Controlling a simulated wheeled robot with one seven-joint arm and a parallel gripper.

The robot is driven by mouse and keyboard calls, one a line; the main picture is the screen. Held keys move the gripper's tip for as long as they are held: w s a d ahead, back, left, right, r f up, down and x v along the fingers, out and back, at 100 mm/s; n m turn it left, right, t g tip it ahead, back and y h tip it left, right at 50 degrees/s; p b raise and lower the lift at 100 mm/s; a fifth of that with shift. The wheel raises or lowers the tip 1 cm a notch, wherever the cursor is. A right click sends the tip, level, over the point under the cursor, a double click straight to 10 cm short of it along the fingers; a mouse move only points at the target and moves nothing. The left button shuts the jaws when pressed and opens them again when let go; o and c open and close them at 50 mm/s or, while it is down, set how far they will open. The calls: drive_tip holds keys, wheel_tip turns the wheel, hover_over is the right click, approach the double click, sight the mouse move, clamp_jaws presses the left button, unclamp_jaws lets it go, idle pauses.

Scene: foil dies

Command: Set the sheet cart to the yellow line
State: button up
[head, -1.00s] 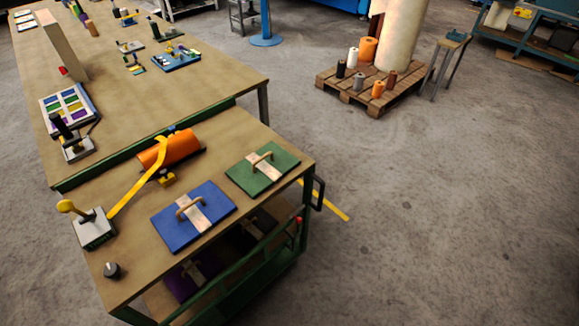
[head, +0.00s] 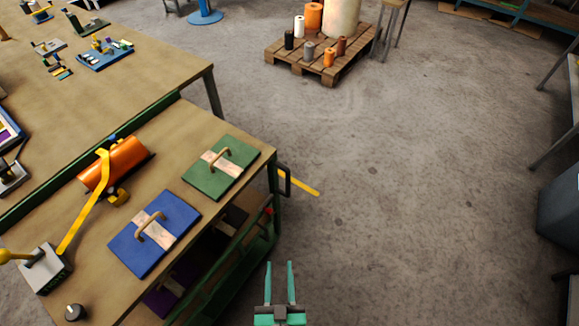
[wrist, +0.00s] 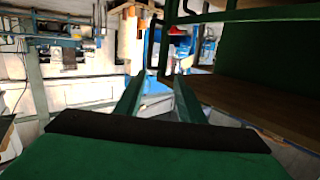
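The sheet cart (head: 240,237) has a green frame, a wooden top and a lower shelf, and stands at the left in the head view. A dark handle (head: 286,181) sticks out from its far right corner. The yellow line (head: 304,184) lies on the floor beyond that handle; its left end is hidden behind the cart. My gripper (head: 279,265) is at the bottom of the head view, right of the cart, open and empty. In the wrist view its two fingers (wrist: 158,97) are apart, with the cart's green frame and shelf (wrist: 265,95) close on the right.
A blue die (head: 129,252) and a green die (head: 209,185) lie on the cart top, beside an orange roll (head: 125,163). A long table (head: 140,85) adjoins the cart's far side. A pallet (head: 330,70) with spools stands at the back. Floor right of the cart is clear.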

drive_tip(key=w+f, duration=0.2)
drive_tip(key=w, duration=1.3)
drive_tip(key=t+h, duration=0.1)
drive_tip(key=t, duration=0.1)
approach(288, 169)
drive_tip(key=w+f, duration=0.3)
drive_tip(key=shift+w+f, duration=0.35)
drive_tip(key=shift+f, duration=0.05)
drive_tip(key=w, duration=0.9)
drive_tip(key=shift+w+d, duration=0.2)
drive_tip(key=shift+w+a, duration=0.15)
drive_tip(key=shift+w, duration=0.4)
clamp_jaws()
